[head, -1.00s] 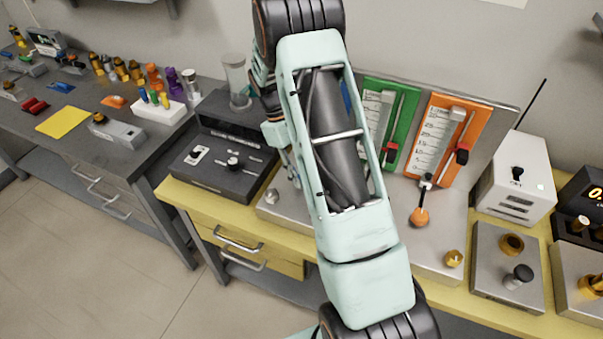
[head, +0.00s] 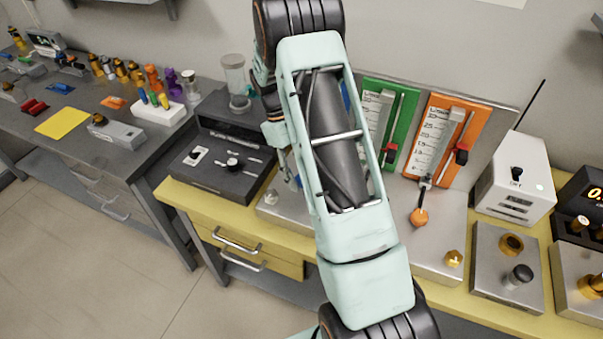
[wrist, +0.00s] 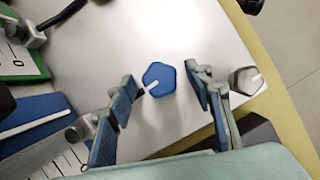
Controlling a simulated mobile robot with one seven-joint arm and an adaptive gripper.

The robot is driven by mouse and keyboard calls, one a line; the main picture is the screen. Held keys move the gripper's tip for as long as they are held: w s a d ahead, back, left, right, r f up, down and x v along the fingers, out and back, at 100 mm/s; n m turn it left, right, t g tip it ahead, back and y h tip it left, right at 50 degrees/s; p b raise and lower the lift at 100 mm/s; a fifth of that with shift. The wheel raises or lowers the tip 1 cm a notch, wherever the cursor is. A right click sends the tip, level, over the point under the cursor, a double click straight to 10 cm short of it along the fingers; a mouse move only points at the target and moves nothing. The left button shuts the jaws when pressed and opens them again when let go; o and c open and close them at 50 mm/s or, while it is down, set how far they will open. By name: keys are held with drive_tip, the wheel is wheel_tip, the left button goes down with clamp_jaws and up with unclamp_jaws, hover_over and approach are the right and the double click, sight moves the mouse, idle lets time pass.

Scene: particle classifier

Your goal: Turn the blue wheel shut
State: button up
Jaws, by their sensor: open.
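The blue wheel (wrist: 160,78) shows in the wrist view as a small blue knob with rounded corners and a white pointer line toward its lower left. It sits on a pale metal plate (wrist: 110,45). My gripper (wrist: 171,92) is open, with one finger on each side of the wheel and a visible gap on both sides. I cannot tell how far above the plate the fingertips are. In the head view my arm hides the wheel and most of my gripper.
A silver knob (wrist: 245,80) with a pale pointer stands just right of the right finger. Green (head: 388,125) and orange (head: 444,140) gauge panels stand behind the plate. An orange knob (head: 419,217) and a brass knob (head: 453,258) are right of my arm.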

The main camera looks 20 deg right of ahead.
drive_tip(key=shift+r, duration=0.1)
drive_tip(key=v, duration=1.1)
drive_tip(key=shift+r, duration=0.4)
drive_tip(key=shift+w+a, duration=0.1)
